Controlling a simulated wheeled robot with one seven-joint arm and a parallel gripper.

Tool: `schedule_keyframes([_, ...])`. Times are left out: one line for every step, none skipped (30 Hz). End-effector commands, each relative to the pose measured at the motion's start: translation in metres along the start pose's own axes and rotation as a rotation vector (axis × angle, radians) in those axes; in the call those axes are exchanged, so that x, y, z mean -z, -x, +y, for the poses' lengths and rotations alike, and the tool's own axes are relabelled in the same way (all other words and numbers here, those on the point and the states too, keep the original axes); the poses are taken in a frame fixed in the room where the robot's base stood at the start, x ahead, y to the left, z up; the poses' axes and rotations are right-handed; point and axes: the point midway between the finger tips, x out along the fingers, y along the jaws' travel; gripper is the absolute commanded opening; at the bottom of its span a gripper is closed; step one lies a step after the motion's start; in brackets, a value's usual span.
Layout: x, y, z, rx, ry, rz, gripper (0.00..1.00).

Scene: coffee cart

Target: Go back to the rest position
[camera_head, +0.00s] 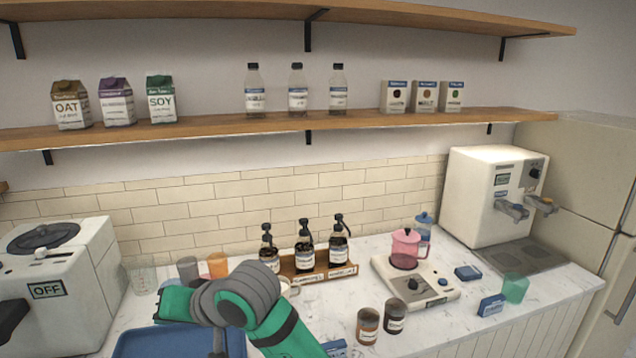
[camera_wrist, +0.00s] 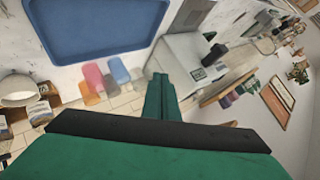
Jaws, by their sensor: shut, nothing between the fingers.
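My gripper (camera_wrist: 160,78) shows in the wrist view as green fingers shut together with nothing between them. It is in the air, apart from the counter and its objects. In the head view my green and grey arm reaches in from the bottom edge, folded over the front of the counter near the blue tray (camera_head: 128,345). The fingertips are hard to make out there. The arm hides part of the tray and part of a white cup (camera_head: 294,291). The tray also shows in the wrist view (camera_wrist: 95,30) and looks empty where it is visible.
A white machine marked OFF (camera_head: 75,270) stands at left. Syrup bottles (camera_head: 305,255) stand in a wooden rack (camera_head: 325,272) behind my arm. A pink pitcher (camera_head: 404,248) sits on a scale-like base. Brown jars (camera_head: 368,325) stand front right. A dispenser (camera_head: 480,200) stands far right.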

Motion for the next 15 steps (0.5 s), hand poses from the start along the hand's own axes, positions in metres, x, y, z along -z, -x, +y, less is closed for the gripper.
schedule_keyframes([-0.003,-0.007,0.001,0.042,-0.021,0.026,0.00])
schedule_keyframes([-0.003,-0.010,0.001,0.063,-0.031,0.046,0.00])
schedule_keyframes([-0.004,-0.014,0.002,0.091,-0.042,0.071,0.00])
schedule_keyframes([-0.004,-0.017,0.002,0.110,-0.051,0.092,0.00])
schedule_keyframes([-0.005,-0.019,0.003,0.128,-0.061,0.111,0.00])
schedule_keyframes([-0.006,-0.022,0.005,0.150,-0.074,0.138,0.00])
schedule_keyframes([-0.006,-0.025,0.007,0.166,-0.085,0.159,0.00])
schedule_keyframes([-0.007,-0.026,0.009,0.180,-0.096,0.181,0.00])
schedule_keyframes([-0.009,-0.029,0.011,0.198,-0.108,0.208,0.00])
schedule_keyframes([-0.009,-0.031,0.014,0.210,-0.119,0.230,0.00])
schedule_keyframes([-0.011,-0.032,0.017,0.222,-0.130,0.251,0.00])
schedule_keyframes([-0.013,-0.035,0.021,0.233,-0.144,0.280,0.00])
schedule_keyframes([-0.014,-0.036,0.024,0.242,-0.156,0.301,0.00])
schedule_keyframes([-0.016,-0.037,0.028,0.249,-0.166,0.325,0.00])
schedule_keyframes([-0.019,-0.038,0.033,0.257,-0.180,0.353,0.00])
